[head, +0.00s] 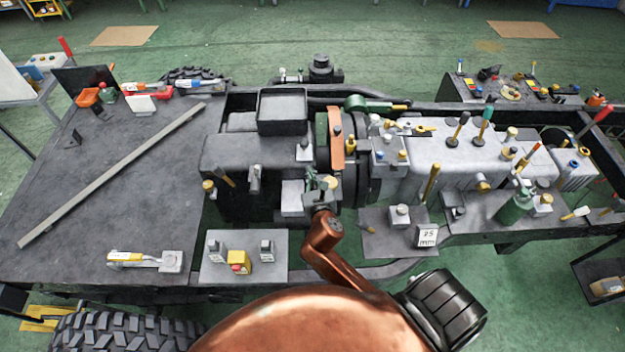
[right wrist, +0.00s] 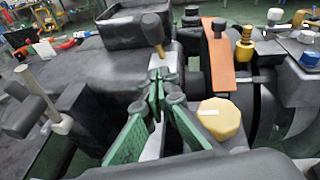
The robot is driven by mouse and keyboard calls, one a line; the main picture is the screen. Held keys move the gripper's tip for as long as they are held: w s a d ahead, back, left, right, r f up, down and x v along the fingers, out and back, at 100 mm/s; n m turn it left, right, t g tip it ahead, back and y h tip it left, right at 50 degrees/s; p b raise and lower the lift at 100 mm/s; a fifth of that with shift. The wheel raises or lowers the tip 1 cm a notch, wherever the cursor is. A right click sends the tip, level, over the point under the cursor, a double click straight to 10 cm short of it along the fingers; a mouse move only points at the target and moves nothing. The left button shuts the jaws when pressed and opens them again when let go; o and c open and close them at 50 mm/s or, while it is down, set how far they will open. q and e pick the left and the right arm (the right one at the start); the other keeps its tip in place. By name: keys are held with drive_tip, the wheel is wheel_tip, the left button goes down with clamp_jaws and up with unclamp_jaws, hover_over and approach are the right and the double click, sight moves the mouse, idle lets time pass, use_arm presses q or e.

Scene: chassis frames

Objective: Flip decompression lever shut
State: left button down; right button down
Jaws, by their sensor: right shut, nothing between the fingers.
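My right gripper (head: 322,186) is over the engine block, at the end of my copper-coloured arm. In the right wrist view its green fingers (right wrist: 158,92) are closed together and empty. A silver-handled lever (right wrist: 36,86) stands at the left, seemingly the metal one (head: 254,178) in the head view. Neither is labelled, so I cannot tell which is the decompression lever. My left gripper is not in view.
A yellow cap (right wrist: 220,118) is close right of the fingers. An orange strap (head: 336,140) and a black box (head: 283,110) are behind. A panel with a yellow-and-red button (head: 239,262) lies in front. The left deck (head: 100,215) is mostly bare, with a long bar (head: 112,174).

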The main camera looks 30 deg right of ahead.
sight(304, 144)
drive_tip(key=w+d+r, duration=0.1)
drive_tip(key=w+d, duration=0.1)
drive_tip(key=w, duration=0.4)
drive_tip(key=shift+w+d, duration=0.2)
drive_tip(key=shift+w, duration=0.05)
